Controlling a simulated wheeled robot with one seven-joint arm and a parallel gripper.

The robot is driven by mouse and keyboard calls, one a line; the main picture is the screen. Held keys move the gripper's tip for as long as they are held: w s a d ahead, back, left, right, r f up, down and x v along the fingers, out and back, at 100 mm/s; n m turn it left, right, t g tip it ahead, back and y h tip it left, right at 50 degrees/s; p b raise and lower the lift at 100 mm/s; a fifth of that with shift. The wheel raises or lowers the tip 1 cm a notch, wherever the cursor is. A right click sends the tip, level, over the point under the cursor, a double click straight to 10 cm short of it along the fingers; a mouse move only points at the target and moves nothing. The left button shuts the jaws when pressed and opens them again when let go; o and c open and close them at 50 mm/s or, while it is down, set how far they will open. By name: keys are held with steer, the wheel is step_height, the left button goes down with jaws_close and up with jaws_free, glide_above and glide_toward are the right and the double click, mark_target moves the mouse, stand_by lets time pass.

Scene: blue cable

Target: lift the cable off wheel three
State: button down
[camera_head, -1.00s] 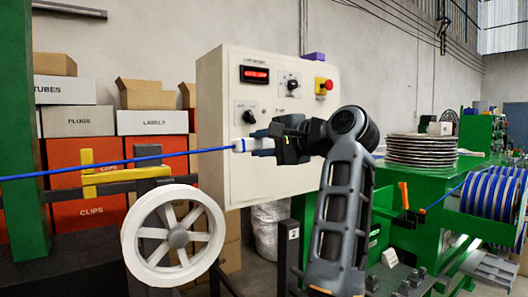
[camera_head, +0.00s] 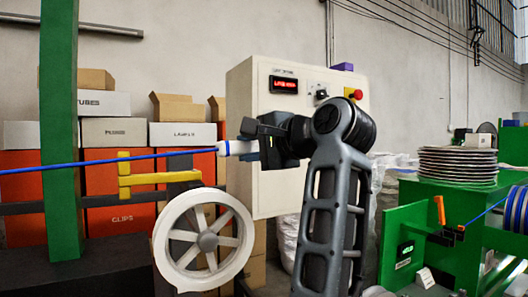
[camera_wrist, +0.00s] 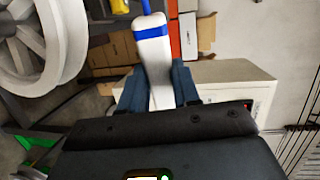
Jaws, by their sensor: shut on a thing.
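The blue cable (camera_head: 110,161) runs taut from the left picture edge, past the green post, to a white end piece with a blue band (camera_head: 236,147). My gripper (camera_head: 252,146) is shut on this white end piece, which also shows between the dark blue fingers in the wrist view (camera_wrist: 153,50). A white spoked wheel (camera_head: 207,241) stands below the cable, to the left of and lower than my gripper. The cable passes above its rim with a clear gap. I see no number on this wheel, so I cannot tell which one it is.
A yellow bracket (camera_head: 158,178) on a dark rail stands close under the cable. The green post (camera_head: 60,125) is at left. A cream control panel (camera_head: 300,105) is right behind my gripper. Green machinery (camera_head: 440,195) with stacked discs stands at right; orange bins (camera_head: 110,200) are behind.

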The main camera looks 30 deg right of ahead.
steer(key=a+p, duration=0.3)
steer(key=a, duration=2.4)
steer(key=s, duration=1)
steer(key=shift+a+p, duration=0.25)
steer(key=shift+p, duration=0.05)
